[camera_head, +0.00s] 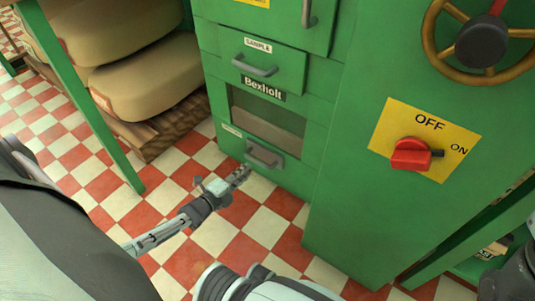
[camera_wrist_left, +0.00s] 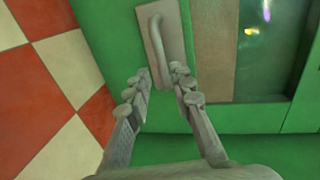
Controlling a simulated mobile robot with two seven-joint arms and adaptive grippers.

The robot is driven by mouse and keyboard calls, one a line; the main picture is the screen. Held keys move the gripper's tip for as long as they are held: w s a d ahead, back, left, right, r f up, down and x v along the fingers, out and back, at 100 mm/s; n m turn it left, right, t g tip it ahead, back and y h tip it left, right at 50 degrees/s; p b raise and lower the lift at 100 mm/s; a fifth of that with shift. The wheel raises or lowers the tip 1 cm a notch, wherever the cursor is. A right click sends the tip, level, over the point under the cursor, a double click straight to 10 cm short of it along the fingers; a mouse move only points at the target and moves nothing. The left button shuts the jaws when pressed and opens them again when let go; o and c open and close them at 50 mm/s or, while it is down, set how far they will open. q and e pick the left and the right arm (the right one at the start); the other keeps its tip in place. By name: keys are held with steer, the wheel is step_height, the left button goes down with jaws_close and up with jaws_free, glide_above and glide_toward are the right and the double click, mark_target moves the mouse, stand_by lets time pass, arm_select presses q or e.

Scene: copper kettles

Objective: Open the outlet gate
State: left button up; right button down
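The outlet gate is a low hatch on the green machine with a grey metal plate and a bar handle (camera_head: 263,154), below the dark window. The bar handle (camera_wrist_left: 156,42) stands out from the plate just ahead of the fingertips in the left wrist view. My left gripper (camera_head: 240,175) is in front of the gate, close to the handle. The gate looks shut. I cannot make out my right gripper.
The green machine (camera_head: 345,215) also carries a "SAMPLE" drawer (camera_head: 262,63), a red OFF/ON switch (camera_head: 411,154) and a handwheel (camera_head: 480,40). Full sacks (camera_head: 150,80) lie on a wooden pallet behind a green post (camera_head: 100,125). The checkered floor before the gate is clear.

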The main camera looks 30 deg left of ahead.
mark_target(258, 161)
arm_select(q)
steer(key=b+x, duration=0.3)
steer(key=x, duration=0.4)
steer(key=shift+w+f, duration=0.1)
steer(key=shift+w, duration=0.3)
jaws_close()
